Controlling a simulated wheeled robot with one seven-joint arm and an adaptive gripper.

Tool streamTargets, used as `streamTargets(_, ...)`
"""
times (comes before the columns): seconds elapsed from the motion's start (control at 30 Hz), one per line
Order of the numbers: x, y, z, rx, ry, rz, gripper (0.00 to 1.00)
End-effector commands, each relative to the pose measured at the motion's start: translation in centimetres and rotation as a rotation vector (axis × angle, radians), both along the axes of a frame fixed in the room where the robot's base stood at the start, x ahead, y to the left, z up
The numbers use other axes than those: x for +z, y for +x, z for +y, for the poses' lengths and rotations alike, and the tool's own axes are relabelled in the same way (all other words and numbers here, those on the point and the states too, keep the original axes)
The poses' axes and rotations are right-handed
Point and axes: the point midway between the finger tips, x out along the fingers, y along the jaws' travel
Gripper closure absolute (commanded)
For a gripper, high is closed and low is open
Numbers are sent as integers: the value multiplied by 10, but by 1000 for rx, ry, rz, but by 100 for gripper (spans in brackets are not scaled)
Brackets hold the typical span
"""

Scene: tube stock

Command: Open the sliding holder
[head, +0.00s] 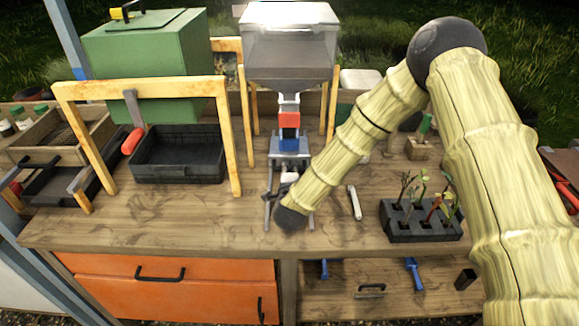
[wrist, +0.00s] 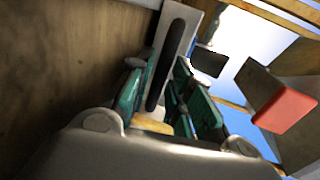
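The dispenser stand (head: 289,143) is grey and blue and stands under a clear hopper. I cannot tell for certain which part of it is the sliding holder. My gripper (head: 284,188) is low in front of this stand, partly hidden by my dark wrist joint. In the wrist view, the teal fingers of my gripper (wrist: 160,78) are apart. A pale plate with a long dark strip (wrist: 172,62) shows between and beyond them. I cannot tell whether the fingers touch it. A red block (wrist: 285,103) is at the right.
The hopper (head: 290,50) stands on wooden legs. A black tray (head: 178,170) and wooden frame (head: 140,89) are at the left. A black rack (head: 408,233) with seedlings is at the right. A white-handled tool (head: 354,202) lies between.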

Motion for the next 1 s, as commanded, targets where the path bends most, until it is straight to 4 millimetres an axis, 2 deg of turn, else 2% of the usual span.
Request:
streamTargets(0.17,-2,11,1,1,-1,-1,79)
streamTargets(0.47,-3,13,1,1,-1,0,79)
streamTargets(0.6,-3,13,1,1,-1,0,100)
streamTargets(1.0,-4,11,2,3,0,0,100)
